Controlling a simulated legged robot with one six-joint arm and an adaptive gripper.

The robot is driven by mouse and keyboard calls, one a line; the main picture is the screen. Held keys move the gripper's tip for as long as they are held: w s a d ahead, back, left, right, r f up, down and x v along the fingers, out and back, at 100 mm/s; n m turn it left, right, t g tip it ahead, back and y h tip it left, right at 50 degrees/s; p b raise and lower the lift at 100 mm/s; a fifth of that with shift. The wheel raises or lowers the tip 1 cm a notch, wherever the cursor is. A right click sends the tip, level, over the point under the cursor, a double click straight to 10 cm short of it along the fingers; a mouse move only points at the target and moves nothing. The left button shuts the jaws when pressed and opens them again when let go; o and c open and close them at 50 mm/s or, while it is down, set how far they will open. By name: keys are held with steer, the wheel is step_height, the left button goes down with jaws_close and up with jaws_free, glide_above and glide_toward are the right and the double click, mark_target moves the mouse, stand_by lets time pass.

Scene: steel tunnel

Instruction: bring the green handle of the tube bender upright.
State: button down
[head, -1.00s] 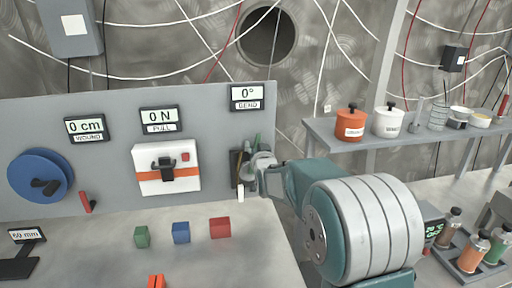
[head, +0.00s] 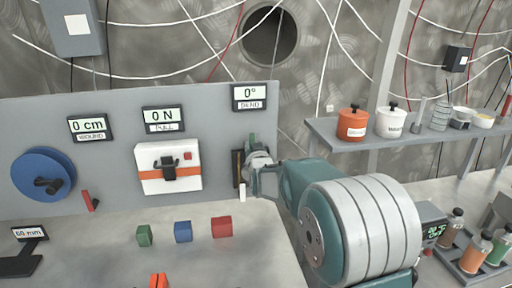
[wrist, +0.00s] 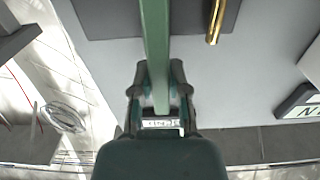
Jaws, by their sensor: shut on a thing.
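The tube bender is on the right end of the grey panel, with a dark plate (head: 237,168) largely behind my gripper in the head view. Its green handle (wrist: 155,45) runs from the top of the wrist view down between my fingers. Only a small green piece of the handle (head: 251,141) shows in the head view. My gripper (wrist: 158,98) is shut on the handle near its end. In the head view my gripper (head: 256,163) is in front of the bender. A brass tube (wrist: 215,20) lies beside the handle. The bend display (head: 249,97) reads 0°.
A white box with an orange band (head: 168,168) and a blue wheel (head: 43,174) are on the panel to the left. Green (head: 144,235), blue (head: 183,232) and red (head: 221,227) blocks stand on the bench below. A shelf (head: 350,146) with pots is at right.

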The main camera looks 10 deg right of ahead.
steer(key=shift+a+r, duration=0.1)
steer(key=c, duration=0.6)
jaws_free()
steer(key=shift+w+a, duration=0.1)
steer(key=s, duration=1.2)
steer(key=shift+a, duration=0.1)
steer(key=s+d+f+g, duration=0.1)
steer(key=s+f+g, duration=0.2)
steer(key=s, duration=1.3)
steer(key=s+d+f+g, duration=0.1)
steer(key=s+f+g, duration=0.2)
steer(key=s+g, duration=0.6)
steer(key=s, duration=0.8)
steer(key=shift+s+d+f, duration=0.2)
steer(key=shift+d, duration=0.05)
